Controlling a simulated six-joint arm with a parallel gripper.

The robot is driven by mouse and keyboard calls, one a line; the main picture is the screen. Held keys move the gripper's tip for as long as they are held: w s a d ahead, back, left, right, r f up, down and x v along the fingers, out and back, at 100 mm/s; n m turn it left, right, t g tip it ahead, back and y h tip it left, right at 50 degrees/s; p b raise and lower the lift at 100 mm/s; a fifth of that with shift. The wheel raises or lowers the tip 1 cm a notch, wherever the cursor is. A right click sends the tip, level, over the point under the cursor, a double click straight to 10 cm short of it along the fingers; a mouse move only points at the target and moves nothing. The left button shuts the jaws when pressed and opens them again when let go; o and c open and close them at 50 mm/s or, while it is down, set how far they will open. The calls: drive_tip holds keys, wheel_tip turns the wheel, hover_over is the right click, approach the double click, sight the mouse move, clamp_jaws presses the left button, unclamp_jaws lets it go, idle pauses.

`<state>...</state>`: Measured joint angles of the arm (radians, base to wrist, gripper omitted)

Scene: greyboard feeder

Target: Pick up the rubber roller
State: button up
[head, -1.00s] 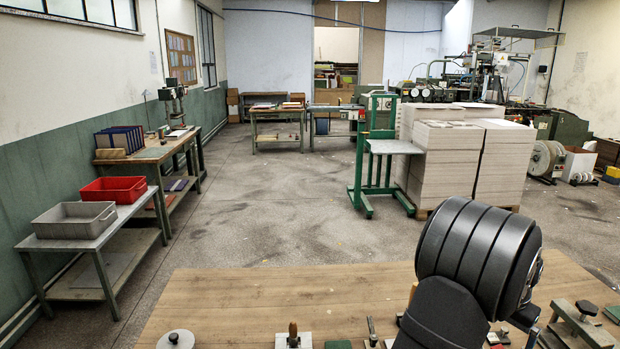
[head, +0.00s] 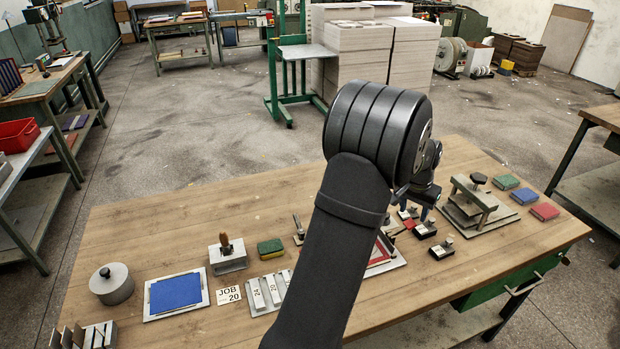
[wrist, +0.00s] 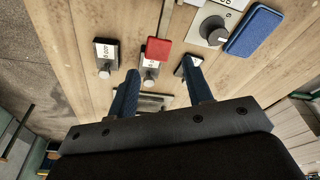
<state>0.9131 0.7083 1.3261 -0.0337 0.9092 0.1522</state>
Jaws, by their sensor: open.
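I cannot single out the rubber roller with certainty. A tool with an upright wooden handle (head: 226,244) stands on a pale metal block left of my arm in the head view. A slim dark-handled tool (head: 298,226) lies close to my arm, partly unclear. My gripper (head: 417,208) is low over the right half of the bench, far right of both tools. In the wrist view my gripper (wrist: 160,70) has its two blue fingers wide apart with nothing held between them. Small dark labelled blocks (wrist: 106,58) lie on the wood beyond the fingertips, one with a red piece (wrist: 157,48).
A grey lidded pot (head: 111,286), a blue pad (head: 175,292) and a green sponge (head: 270,248) stand on the left. A clamp fixture (head: 476,203) and coloured pads (head: 523,196) stand on the right. My arm hides part of the bench middle. The back-left bench top (head: 180,215) is clear.

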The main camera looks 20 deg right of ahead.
drive_tip(key=w+a+r+m+g+y, duration=0.1)
drive_tip(key=w+a+r+m, duration=0.2)
drive_tip(key=w+a+r, duration=0.5)
drive_tip(key=w+a+r+m+y, duration=0.1)
drive_tip(key=w+a+r+m, duration=0.2)
drive_tip(key=w+a+r, duration=0.65)
drive_tip(key=f, duration=0.4)
drive_tip(key=d+f, duration=0.1)
drive_tip(key=f, duration=0.4)
drive_tip(key=w+f, duration=0.1)
drive_tip(key=f, duration=0.4)
drive_tip(key=shift+w+d+f, duration=0.1)
drive_tip(key=shift+d, duration=0.15)
drive_tip(key=shift+s+f, duration=0.15)
drive_tip(key=shift+f, duration=1.2)
drive_tip(key=shift+s+f, duration=0.15)
drive_tip(key=shift+f, duration=1.2)
drive_tip(key=shift+c, duration=0.5)
clamp_jaws()
